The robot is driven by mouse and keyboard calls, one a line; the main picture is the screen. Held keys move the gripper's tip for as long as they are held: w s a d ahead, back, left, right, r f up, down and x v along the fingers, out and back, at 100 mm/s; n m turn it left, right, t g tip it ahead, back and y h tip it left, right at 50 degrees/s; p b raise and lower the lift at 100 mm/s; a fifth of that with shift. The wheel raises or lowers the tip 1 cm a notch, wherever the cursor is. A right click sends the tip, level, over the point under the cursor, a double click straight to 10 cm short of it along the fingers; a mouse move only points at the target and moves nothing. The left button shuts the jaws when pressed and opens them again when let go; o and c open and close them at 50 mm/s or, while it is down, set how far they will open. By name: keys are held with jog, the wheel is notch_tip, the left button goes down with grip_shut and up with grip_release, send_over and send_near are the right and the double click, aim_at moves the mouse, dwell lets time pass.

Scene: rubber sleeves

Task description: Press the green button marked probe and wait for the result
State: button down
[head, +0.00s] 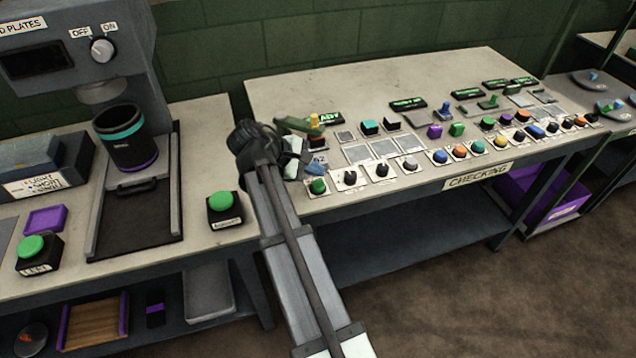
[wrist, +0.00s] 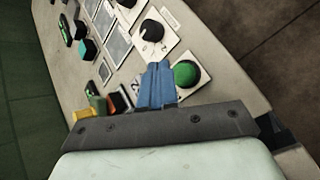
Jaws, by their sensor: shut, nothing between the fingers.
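My gripper (head: 318,167) is over the near left corner of the checking table, its blue fingers shut and empty. In the wrist view the shut fingertips (wrist: 157,68) are just left of a round green button (wrist: 186,73) on a white plate; I cannot tell their height above the table. The same green button (head: 318,186) shows in the head view just below the fingers. Two other green buttons on black boxes stand on the left bench, one near its right end (head: 222,200) and one at the left (head: 32,247). I cannot read "probe" on any label.
A black knob (wrist: 152,31) on a white plate sits close to the green button. Several coloured buttons, switches and small displays cover the checking table (head: 290,95). A machine holding a dark cup (head: 128,150) stands on the left bench. A gap separates the bench and table.

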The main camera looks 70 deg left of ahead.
aim_at(315, 185)
jog(key=shift+f, duration=0.65)
jog(key=shift+f, duration=0.15)
dwell(1.6)
jog(key=shift+f, duration=0.3)
jog(key=shift+f, duration=0.4)
dwell(0.8)
jog(key=shift+r, duration=0.85)
jog(key=shift+r, duration=0.1)
jog(key=shift+r, duration=2.4)
